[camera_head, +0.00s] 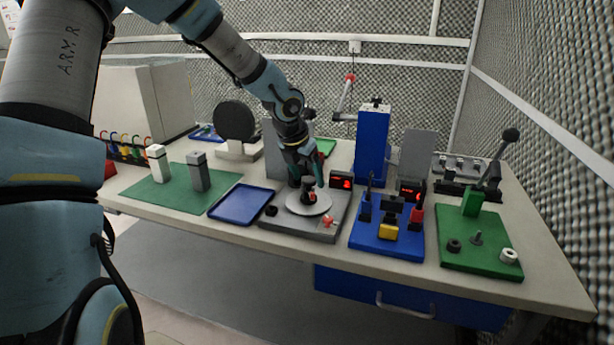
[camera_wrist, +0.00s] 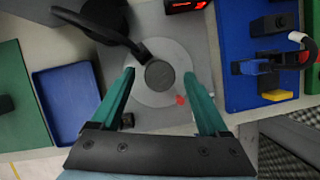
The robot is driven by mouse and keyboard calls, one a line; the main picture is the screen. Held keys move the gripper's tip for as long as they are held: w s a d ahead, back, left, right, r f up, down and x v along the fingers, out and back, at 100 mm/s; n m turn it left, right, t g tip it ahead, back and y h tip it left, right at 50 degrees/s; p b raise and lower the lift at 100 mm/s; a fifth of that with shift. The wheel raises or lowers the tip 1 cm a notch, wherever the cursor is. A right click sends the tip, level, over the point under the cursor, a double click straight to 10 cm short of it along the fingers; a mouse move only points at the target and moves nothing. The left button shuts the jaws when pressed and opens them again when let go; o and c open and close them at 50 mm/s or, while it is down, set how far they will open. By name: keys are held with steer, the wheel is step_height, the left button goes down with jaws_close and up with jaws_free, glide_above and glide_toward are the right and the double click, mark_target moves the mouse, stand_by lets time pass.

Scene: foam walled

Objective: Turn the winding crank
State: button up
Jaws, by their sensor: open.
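A grey base (camera_head: 276,219) carries a pale round disc (camera_head: 322,208) with a dark upright knob (camera_head: 307,194) at its middle. This looks like the crank station, though the crank's arm is not clear. In the wrist view the knob's round top (camera_wrist: 159,74) lies between the fingertips of my gripper (camera_wrist: 158,73), with space on both sides. My gripper (camera_head: 308,179) is open above the disc, pointing down. A black bent bar (camera_wrist: 100,28) reaches from the upper left toward the knob in the wrist view; whether they join is unclear. A small red piece (camera_head: 328,222) sits at the base's front right.
A blue tray (camera_head: 241,204) and green mat (camera_head: 150,192) lie left. A blue board (camera_head: 401,243) with upright parts and a green board (camera_head: 484,259) with a black-knobbed lever (camera_head: 493,165) stand right. A blue column (camera_head: 372,145) with a side arm rises behind. Red-lit displays (camera_head: 341,180) stand close by.

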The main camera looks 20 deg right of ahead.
jaws_close()
stand_by(0.6)
